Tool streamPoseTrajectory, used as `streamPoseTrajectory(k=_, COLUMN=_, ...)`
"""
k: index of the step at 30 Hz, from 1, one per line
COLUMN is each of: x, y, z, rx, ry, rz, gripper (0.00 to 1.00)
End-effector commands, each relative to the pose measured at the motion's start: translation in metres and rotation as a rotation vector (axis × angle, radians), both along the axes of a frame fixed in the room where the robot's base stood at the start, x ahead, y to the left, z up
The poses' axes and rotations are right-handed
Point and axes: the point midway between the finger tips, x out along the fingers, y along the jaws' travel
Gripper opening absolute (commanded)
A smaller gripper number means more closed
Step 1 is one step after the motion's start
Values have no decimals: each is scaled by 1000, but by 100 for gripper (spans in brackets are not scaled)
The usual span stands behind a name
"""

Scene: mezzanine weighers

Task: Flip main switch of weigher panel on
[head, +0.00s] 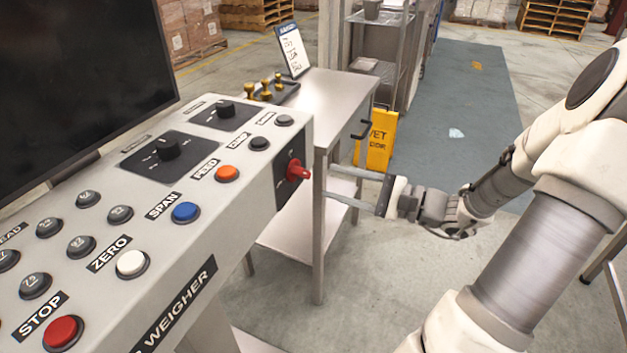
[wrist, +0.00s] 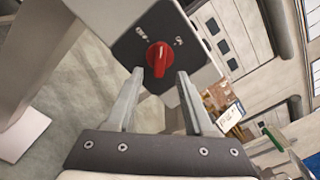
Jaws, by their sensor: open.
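The weigher panel (head: 245,178) is a light grey console at the left, with several buttons and two dark dials on top. Its red main switch (head: 298,171) sits on a dark plate on the panel's right end face. In the wrist view the red switch (wrist: 159,58) is a rotary knob, its grip pointing toward the bottom of the picture. My gripper (head: 332,182) is open, just right of the switch. In the wrist view its fingertips (wrist: 160,76) straddle the knob's line, apparently short of it.
A steel side table (head: 335,90) stands behind the panel's end, with brass weights (head: 266,90) and a propped card (head: 292,50) on it. A yellow wet-floor sign (head: 377,140) stands beyond. The floor right of the table is mostly clear.

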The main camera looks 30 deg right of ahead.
Motion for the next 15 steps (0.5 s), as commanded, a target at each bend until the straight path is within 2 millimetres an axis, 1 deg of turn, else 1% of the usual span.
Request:
streamPoseTrajectory(k=1, x=8, y=7, z=-2, rx=-1, ry=-1, rz=4, gripper=52)
streamPoseTrajectory(k=6, x=31, y=24, z=-2, rx=-1, ry=-1, rz=3, gripper=52)
streamPoseTrajectory(k=10, x=41, y=32, z=-1, rx=-1, ry=0, rz=1, gripper=52)
streamPoseTrajectory(k=15, x=45, y=35, z=0, rx=0, ry=0, rz=0, gripper=52)
